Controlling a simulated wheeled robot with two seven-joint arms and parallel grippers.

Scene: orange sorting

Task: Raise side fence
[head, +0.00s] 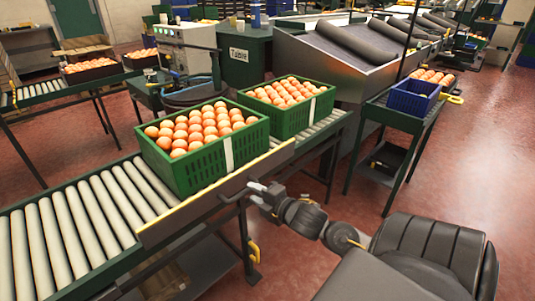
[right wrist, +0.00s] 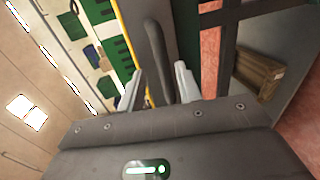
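The side fence (head: 210,197) is a long dark board with a yellow top edge along the near side of the roller conveyor. It stands in front of the green crates' lower part. A dark handle (head: 236,193) sticks out from its outer face. My right gripper (head: 257,190) is at this handle. In the right wrist view, its two pale fingers (right wrist: 160,85) stand apart with the dark handle bar (right wrist: 155,65) between them; I cannot tell whether they touch it. The fence's yellow edge (right wrist: 130,40) runs beside the left finger. My left gripper is not in view.
Two green crates of oranges, a nearer one (head: 185,177) and a farther one (head: 300,115), sit on the rollers (head: 65,235) behind the fence. A blue crate (head: 410,99) stands on a side table at right. Red floor is clear at right.

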